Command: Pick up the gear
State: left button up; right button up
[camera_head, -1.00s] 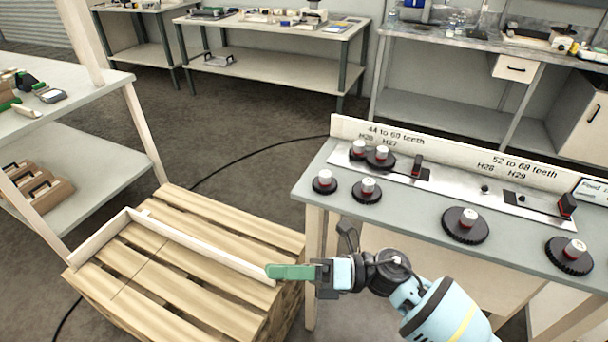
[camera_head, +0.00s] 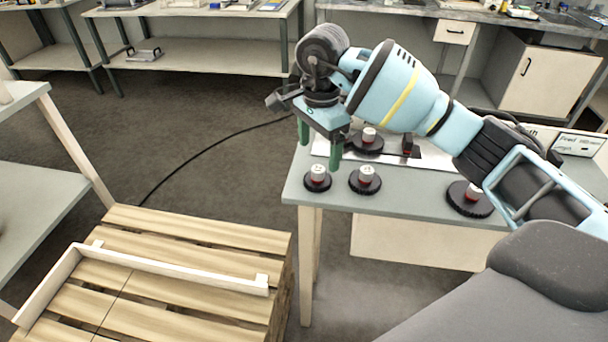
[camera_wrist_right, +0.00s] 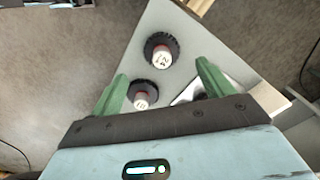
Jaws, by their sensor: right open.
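Several black toothed gears with white-topped, red-banded hubs stand on the grey bench. One gear (camera_head: 317,180) is at the front left corner, another (camera_head: 366,181) is just right of it, one (camera_head: 368,142) is behind, and a larger one (camera_head: 468,199) is further right. My right gripper (camera_head: 320,147) is open and empty, its green fingers pointing down above the left end of the bench. In the right wrist view, one gear (camera_wrist_right: 161,38) shows beyond the fingertips and another (camera_wrist_right: 136,85) is between the fingers, partly hidden by the gripper. My left gripper is out of view.
The bench (camera_head: 410,190) has a metal strip with a black-and-red stop (camera_head: 410,147) behind the gears; my arm hides much of it. A wooden pallet (camera_head: 190,255) with a pale L-shaped rail (camera_head: 165,268) stands at the left.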

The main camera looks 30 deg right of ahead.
aim_at(318, 169)
jog(key=shift+d, duration=0.15)
jog(key=shift+s+f, duration=0.1)
jog(key=shift+f, duration=0.1)
jog(key=shift+w+f+p, duration=0.15)
jog(key=shift+f, duration=1.7)
jog(key=shift+w+f+p, duration=0.1)
jog(key=shift+f+p, duration=0.05)
jog(key=shift+f, duration=1.65)
jog(key=shift+c, duration=0.3)
jog(key=c, duration=1.4)
jog(key=shift+r, duration=0.1)
